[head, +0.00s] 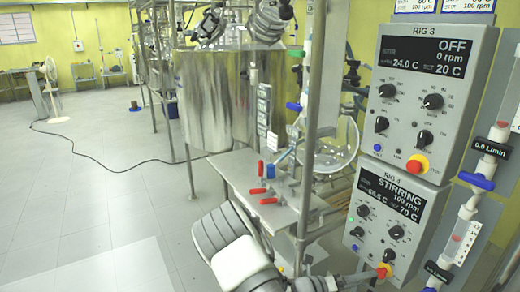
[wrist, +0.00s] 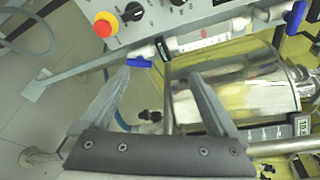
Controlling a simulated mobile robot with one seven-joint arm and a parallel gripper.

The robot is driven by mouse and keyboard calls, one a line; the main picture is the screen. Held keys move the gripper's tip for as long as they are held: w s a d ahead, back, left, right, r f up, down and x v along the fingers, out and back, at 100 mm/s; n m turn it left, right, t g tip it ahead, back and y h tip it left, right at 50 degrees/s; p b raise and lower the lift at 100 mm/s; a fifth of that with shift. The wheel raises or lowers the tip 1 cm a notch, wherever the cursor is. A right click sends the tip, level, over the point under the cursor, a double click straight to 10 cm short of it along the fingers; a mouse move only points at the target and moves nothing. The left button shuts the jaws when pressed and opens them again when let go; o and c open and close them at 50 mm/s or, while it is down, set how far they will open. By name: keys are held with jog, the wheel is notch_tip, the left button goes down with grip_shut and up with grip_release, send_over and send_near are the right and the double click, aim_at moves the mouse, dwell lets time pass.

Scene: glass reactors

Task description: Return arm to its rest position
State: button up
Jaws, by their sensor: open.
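My gripper (wrist: 160,80) shows in the wrist view with its two grey fingers spread apart and nothing held between them. A blue valve handle (wrist: 138,62) and a steel vessel (wrist: 240,85) lie beyond the fingers. In the head view my arm (head: 245,262), white with a dark ribbed cover, is at the bottom middle, in front of a metal bench. I cannot clearly make out my gripper in the head view.
Control boxes RIG 3 (head: 432,85), reading OFF, and RIG 4 (head: 385,222), reading STIRRING, stand at right. A bench (head: 235,172) with red-handled valves, a vertical post (head: 312,120) and a glass vessel (head: 338,145) are close to my arm. Floor (head: 85,185) at left is mostly clear, with a cable.

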jog(key=s+a+r+m+y+p, duration=0.2)
jog(key=s+a+r+m+y, duration=0.3)
jog(key=r+m, duration=0.6)
jog(key=s+a+r+m+y+p, duration=0.2)
jog(key=s+a+r+m+y, duration=0.2)
jog(key=s+r+m, duration=0.6)
jog(key=s+a+r+m+t+y+p, duration=0.1)
jog(key=s+a+r+m+y, duration=0.4)
jog(key=r+m, duration=0.8)
jog(key=s+r+y+p, duration=0.1)
jog(key=s, duration=0.2)
jog(key=shift+a+y, duration=0.3)
jog(key=shift+y, duration=0.1)
